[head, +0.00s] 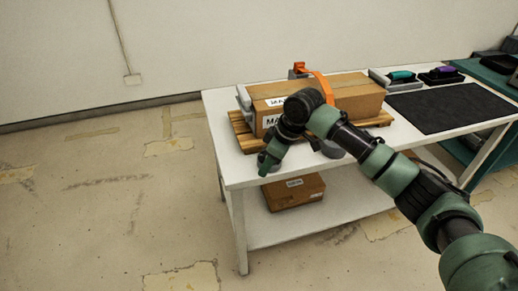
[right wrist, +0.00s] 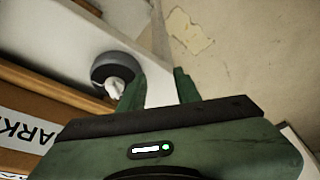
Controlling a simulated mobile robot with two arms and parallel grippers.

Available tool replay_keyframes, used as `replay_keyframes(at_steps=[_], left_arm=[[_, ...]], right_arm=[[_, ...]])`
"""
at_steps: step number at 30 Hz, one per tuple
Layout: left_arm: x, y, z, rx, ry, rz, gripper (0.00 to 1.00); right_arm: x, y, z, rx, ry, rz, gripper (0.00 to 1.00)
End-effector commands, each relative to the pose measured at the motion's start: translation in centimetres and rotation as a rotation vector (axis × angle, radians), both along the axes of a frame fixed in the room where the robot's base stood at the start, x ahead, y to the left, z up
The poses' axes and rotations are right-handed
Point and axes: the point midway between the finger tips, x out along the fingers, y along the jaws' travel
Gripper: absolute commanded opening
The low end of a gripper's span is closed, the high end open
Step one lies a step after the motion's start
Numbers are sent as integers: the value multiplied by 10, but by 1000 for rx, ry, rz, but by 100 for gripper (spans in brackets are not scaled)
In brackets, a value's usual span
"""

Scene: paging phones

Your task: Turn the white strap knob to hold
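In the right wrist view a white knob (right wrist: 115,88) sits on a round dark grey base (right wrist: 104,67) on the white table (right wrist: 62,38). My right gripper (right wrist: 158,85) has its two green fingers apart with nothing between them. The knob is just left of the left finger, which partly overlaps it; I cannot tell whether they touch. In the head view my right gripper (head: 268,160) points down at the table's front left edge, and the white knob cannot be made out there. My left gripper is not in view.
A cardboard box (head: 350,92) with an orange strap piece (head: 328,90) lies on a wooden pallet (head: 243,130) behind my right arm. A grey round part (head: 331,149) stands near the front edge. A black mat (head: 450,108) lies right. Another box (head: 292,192) is on the lower shelf.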

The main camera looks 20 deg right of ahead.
Motion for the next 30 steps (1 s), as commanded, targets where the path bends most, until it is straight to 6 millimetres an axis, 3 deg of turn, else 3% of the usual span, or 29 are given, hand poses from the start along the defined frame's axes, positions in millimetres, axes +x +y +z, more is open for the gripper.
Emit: replay_keyframes(at_steps=[9,12,30], left_arm=[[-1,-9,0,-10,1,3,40],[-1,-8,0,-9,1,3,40],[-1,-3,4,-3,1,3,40]], right_arm=[[38,-44,61,12,-25,-60,33],[43,-50,70,18,-29,-71,33],[63,-30,3,21,-29,-72,33]])
